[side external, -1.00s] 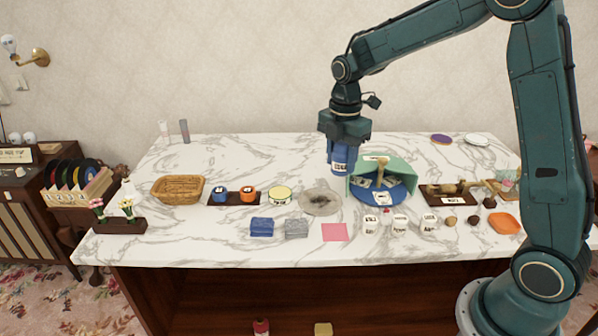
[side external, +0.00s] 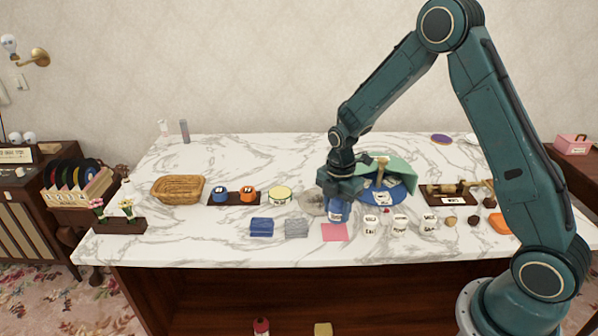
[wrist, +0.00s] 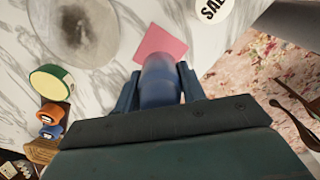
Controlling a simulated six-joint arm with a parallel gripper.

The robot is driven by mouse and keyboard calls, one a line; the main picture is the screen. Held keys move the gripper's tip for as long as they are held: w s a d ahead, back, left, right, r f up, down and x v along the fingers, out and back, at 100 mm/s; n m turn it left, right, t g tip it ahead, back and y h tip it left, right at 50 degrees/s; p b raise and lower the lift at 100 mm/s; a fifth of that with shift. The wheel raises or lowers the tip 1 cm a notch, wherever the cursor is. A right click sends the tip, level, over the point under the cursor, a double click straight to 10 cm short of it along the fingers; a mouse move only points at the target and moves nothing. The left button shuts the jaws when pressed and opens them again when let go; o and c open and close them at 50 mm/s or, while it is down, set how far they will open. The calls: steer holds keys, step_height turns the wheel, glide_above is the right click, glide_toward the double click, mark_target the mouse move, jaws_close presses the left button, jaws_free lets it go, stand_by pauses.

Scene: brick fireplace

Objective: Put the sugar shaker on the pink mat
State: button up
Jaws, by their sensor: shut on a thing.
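My gripper (side external: 338,205) is shut on a blue sugar shaker (side external: 337,212) with a pale label. It holds the shaker upright just behind the pink mat (side external: 334,232) in the side view. In the wrist view, the blurred blue shaker (wrist: 160,82) sits between the two fingers (wrist: 160,88). The pink mat (wrist: 160,43) lies beyond the shaker there, partly covered by it. I cannot tell whether the shaker's base touches anything.
A round grey plate (side external: 309,202) and a blue round tray (side external: 391,196) lie behind. The table's front edge is close to the mat.

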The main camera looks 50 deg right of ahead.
mark_target(336, 221)
steer(key=shift+f, duration=0.1)
steer(key=shift+f, duration=2.05)
steer(key=shift+f, duration=0.15)
steer(key=o, duration=1.1)
steer(key=shift+c, duration=0.2)
step_height(336, 221, up, 11)
steer(key=shift+r, duration=0.7)
